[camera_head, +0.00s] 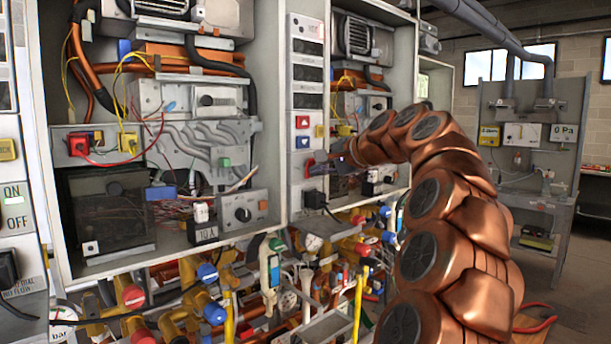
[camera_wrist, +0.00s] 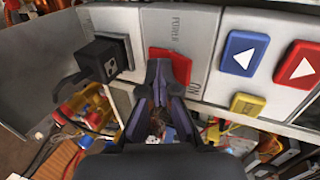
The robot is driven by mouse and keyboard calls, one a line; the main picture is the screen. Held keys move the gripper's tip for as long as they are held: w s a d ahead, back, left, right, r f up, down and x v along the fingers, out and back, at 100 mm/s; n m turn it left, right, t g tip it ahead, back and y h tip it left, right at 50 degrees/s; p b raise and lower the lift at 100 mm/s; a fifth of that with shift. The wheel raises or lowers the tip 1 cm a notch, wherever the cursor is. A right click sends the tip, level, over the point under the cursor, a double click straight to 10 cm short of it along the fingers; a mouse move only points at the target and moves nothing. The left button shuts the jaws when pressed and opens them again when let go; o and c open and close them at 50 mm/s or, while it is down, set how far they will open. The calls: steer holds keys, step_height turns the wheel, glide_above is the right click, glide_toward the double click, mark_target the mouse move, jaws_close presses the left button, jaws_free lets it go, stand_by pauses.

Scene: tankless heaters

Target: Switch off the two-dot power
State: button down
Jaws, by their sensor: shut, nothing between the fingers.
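A red power switch (camera_wrist: 170,64) sits on a grey-white panel marked "POWER" and "ON" in the wrist view. My gripper (camera_wrist: 168,75) is shut and empty, its fingertips in front of the switch and covering its middle. They look close to it or touching; I cannot tell which. In the head view my gripper (camera_head: 318,165) is at the narrow control panel (camera_head: 305,88) between two heater cabinets, and the switch is largely hidden there. A black plug (camera_wrist: 103,60) with two small dots on its face stands beside the switch.
A blue arrow button (camera_wrist: 243,53), a red arrow button (camera_wrist: 299,66) and a yellow button (camera_wrist: 247,104) are on the same panel. Valves and pipes (camera_head: 210,300) crowd below. Floor (camera_head: 575,265) is open at right.

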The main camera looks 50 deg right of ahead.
steer(key=shift+r, duration=0.1)
steer(key=shift+r, duration=0.1)
steer(key=shift+w+r+p, duration=0.1)
steer(key=shift+r+p, duration=0.6)
steer(key=shift+p, duration=0.1)
steer(key=shift+r, duration=0.15)
steer(key=r+v, duration=0.1)
steer(key=v, duration=1.2)
steer(key=shift+r, duration=0.3)
